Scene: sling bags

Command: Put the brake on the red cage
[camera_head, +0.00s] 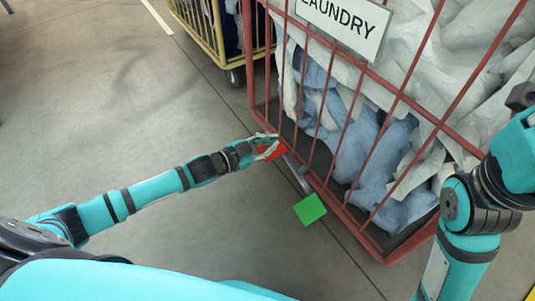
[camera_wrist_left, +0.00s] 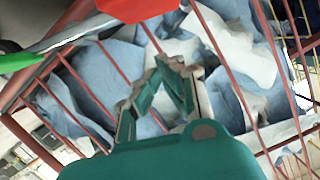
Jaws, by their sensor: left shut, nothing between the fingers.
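The red cage (camera_head: 297,90) stands at the right in the head view, filled with white and blue laundry. At its lower left edge are a red pedal (camera_head: 268,154) and a green pedal (camera_head: 310,209). My left gripper (camera_head: 270,140) is shut and empty, its fingers over the red pedal and partly hiding it. Whether they touch it I cannot tell. In the left wrist view the shut fingers (camera_wrist_left: 172,62) point at the bars and laundry. The red pedal (camera_wrist_left: 138,8) is at the top edge and the green pedal (camera_wrist_left: 20,62) at the left. My right gripper is out of view.
A yellow cage (camera_head: 213,35) on castors stands behind at the top. A white LAUNDRY sign (camera_head: 345,22) hangs on the red cage. My right arm is close to the cage's right side. The grey floor at the left is clear.

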